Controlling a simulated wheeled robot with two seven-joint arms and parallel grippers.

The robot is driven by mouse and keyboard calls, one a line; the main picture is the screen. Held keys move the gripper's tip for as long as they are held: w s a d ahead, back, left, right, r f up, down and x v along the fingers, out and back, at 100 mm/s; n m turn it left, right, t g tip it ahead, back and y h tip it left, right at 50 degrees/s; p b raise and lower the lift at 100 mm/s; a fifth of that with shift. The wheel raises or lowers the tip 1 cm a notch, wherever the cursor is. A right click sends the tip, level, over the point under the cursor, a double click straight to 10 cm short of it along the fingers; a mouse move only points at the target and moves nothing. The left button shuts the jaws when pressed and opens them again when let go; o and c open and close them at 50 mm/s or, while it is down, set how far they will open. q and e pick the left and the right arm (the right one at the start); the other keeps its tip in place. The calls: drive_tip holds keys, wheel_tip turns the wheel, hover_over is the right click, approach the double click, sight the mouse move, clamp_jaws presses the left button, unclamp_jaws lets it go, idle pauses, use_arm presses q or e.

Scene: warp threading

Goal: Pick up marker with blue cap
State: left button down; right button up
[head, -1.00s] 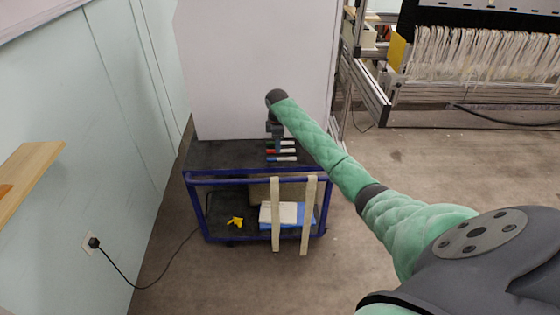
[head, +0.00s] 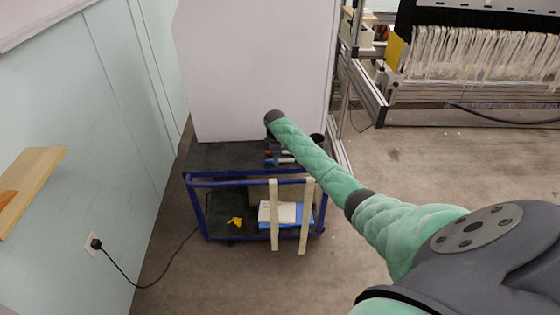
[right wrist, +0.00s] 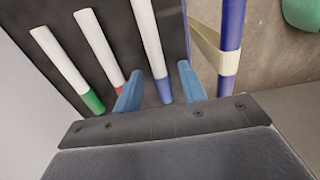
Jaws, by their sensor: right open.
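The marker with the blue cap (right wrist: 150,40) has a white body and is the rightmost of three markers in the right wrist view. My right gripper (right wrist: 160,69) is open, with its two blue fingers on either side of this marker near its blue cap. I cannot tell whether either finger touches it. The red-capped marker (right wrist: 99,47) and green-capped marker (right wrist: 60,58) lie to the left, outside the fingers. In the head view my forearm partly hides the markers and the gripper on the cart top. My left gripper is not in view.
The markers lie on the dark top of a blue-framed cart (head: 215,155). A blue rail (right wrist: 231,45) with a beige strap (right wrist: 214,50) runs right of the blue-capped marker. A large white panel (head: 255,60) stands behind the cart. A yellow object (head: 235,221) lies on its lower shelf.

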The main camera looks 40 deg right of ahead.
clamp_jaws()
idle(0.6)
